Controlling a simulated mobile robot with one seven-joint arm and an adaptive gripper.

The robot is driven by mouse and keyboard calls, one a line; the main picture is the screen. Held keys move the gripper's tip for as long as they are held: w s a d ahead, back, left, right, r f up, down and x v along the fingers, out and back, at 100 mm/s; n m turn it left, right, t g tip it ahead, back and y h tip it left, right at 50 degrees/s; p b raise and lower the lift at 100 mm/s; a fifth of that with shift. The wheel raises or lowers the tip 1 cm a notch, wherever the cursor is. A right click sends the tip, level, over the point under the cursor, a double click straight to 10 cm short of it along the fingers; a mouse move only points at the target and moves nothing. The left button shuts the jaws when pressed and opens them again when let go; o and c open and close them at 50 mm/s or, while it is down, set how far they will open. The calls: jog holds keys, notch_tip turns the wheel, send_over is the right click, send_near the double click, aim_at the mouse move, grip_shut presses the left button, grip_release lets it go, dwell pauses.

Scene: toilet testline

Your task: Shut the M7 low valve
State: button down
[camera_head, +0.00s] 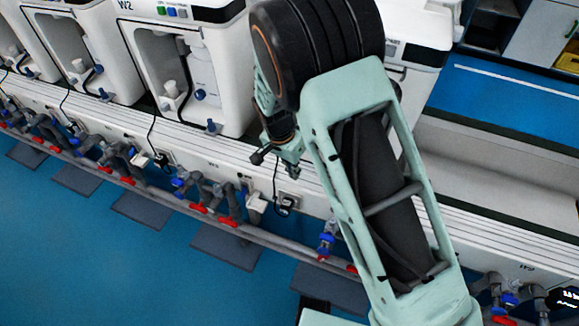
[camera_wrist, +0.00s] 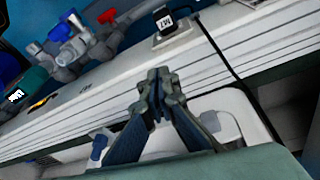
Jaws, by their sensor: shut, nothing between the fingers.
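My gripper (camera_head: 272,156) is shut and empty, above the white ledge beside the machines in the head view. In the wrist view its closed fingertips (camera_wrist: 158,80) point at the side of the white ledge and touch no valve. My arm hides part of the pipe row in the head view.
A long white ledge (camera_head: 190,148) runs below white machines (camera_head: 190,65). Along it runs a pipe row with red handles (camera_head: 198,208) and blue ones. Black cables hang over the ledge. Dark mats (camera_head: 222,247) lie on the blue floor (camera_head: 60,240), otherwise clear at the lower left.

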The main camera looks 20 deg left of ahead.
jog(key=shift+w+r, duration=0.2)
jog(key=shift+r, duration=0.3)
jog(key=s+d+f+t+h+b, duration=0.1)
jog(key=s+f, duration=0.5)
jog(key=f, duration=0.3)
jog(key=s+d+f+n+h, duration=0.1)
jog(key=s+d+f+h, duration=0.1)
jog(key=s+f, duration=0.4)
jog(key=shift+s+f+n+t+h+b, duration=0.3)
jog(key=shift+s+f+t+b, duration=0.1)
jog(key=shift+f, duration=1.9)
